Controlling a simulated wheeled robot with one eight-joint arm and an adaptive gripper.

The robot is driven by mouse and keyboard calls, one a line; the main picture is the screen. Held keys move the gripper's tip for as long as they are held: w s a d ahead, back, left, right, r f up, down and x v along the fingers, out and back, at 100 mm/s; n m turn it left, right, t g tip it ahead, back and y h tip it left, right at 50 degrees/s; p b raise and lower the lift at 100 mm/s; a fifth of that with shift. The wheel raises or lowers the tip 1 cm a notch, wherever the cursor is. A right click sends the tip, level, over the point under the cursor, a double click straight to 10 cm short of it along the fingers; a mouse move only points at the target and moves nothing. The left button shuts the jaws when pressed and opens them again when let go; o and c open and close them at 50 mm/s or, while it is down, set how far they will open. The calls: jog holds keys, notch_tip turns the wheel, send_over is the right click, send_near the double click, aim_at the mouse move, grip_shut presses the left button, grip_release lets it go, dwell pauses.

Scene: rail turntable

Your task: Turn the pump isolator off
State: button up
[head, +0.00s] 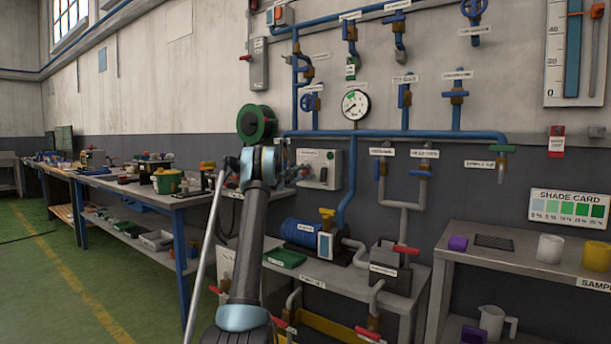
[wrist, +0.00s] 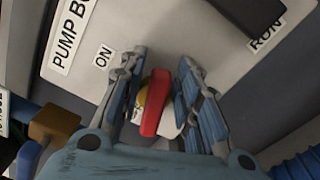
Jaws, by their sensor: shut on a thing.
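The pump box (head: 333,171) is a pale grey box on the wall in the head view. It also fills the top of the wrist view (wrist: 185,40), with a cut-off label "PUMP BO". In the wrist view the isolator's red handle (wrist: 155,108), with a yellow part behind it, stands roughly upright between my fingers. An "ON" label (wrist: 103,56) sits to its upper left. My gripper (wrist: 163,58) is shut on the red handle, one finger on each side.
A dark switch (wrist: 250,14) beside a "RUN" label stands on the box close to my right finger. Blue pipes (head: 420,135) and a gauge (head: 356,104) are above the box. A blue pump (head: 300,232) sits on the bench below. A green reel (head: 257,122) hangs at left.

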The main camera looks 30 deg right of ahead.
jog(key=shift+w+a+f+m, duration=0.1)
jog(key=shift+f+m, duration=0.2)
jog(key=shift+m, duration=0.75)
jog(key=shift+w+a+f+m, duration=0.1)
jog(key=shift+f+m, duration=0.2)
jog(key=shift+m, duration=0.75)
jog(key=o, duration=0.7)
jog(key=shift+f, duration=0.1)
jog(key=shift+s+d, duration=0.1)
jog(key=v, duration=1.2)
